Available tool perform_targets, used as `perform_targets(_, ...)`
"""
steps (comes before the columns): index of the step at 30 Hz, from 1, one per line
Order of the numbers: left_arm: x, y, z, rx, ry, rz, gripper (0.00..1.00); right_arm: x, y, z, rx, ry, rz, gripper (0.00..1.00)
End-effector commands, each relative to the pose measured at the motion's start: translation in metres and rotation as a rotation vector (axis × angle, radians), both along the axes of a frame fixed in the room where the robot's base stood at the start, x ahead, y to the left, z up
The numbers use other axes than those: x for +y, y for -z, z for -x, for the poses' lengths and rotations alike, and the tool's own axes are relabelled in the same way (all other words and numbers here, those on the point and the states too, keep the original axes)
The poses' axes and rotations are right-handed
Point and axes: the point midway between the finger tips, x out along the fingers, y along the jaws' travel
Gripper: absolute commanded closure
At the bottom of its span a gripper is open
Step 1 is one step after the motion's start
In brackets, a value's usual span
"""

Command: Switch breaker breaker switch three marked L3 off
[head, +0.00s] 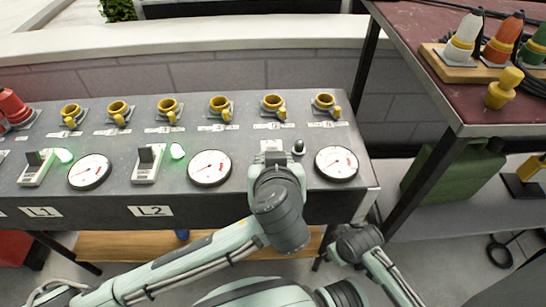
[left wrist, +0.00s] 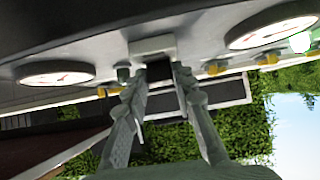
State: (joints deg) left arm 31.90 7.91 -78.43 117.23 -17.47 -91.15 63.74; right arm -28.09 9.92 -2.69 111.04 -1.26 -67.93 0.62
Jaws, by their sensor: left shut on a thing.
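The third breaker switch (head: 271,146) sits on the grey panel, right of the switches marked L1 (head: 38,163) and L2 (head: 147,160). Its lever and label are mostly hidden behind my left gripper (head: 275,172) in the head view. In the left wrist view my left gripper (left wrist: 161,76) has its fingers on both sides of the switch's dark lever (left wrist: 160,70), shut on it. The small lamp (head: 298,147) beside this switch looks dark; the lamps at L1 and L2 glow green. My right arm's wrist end (head: 355,243) is low at right; its fingers cannot be made out.
Round gauges (head: 210,168) stand between the switches, one (head: 336,163) just right of the third. Yellow sockets (head: 274,104) line the panel's back. A red-topped table (head: 415,40) with coloured plugs stands at right, a green can (head: 450,170) below it.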

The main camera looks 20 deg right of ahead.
Motion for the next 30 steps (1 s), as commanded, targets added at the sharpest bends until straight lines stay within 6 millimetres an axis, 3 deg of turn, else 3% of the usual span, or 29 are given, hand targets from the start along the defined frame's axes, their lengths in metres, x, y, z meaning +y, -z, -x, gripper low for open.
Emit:
perform_targets(15, 0.0010, 0.0020, 0.0005, -0.017, -0.001, 0.001, 1.00, -0.0003, -0.0028, 0.0002, 0.002, 0.001, 0.002, 0.60)
perform_targets(16, 0.0011, 0.0021, 0.0004, -0.017, -0.001, 0.001, 0.72, -0.0003, -0.0028, 0.0003, 0.002, 0.001, 0.002, 0.60)
perform_targets(20, 0.0009, 0.0019, 0.0004, -0.017, -0.001, 0.002, 0.56, -0.0002, -0.0028, 0.0003, 0.001, 0.001, 0.002, 0.60)
perform_targets(30, 0.0007, 0.0002, 0.0019, -0.018, 0.001, 0.004, 0.53, -0.0008, -0.0033, -0.0001, -0.002, -0.001, 0.003, 0.60)
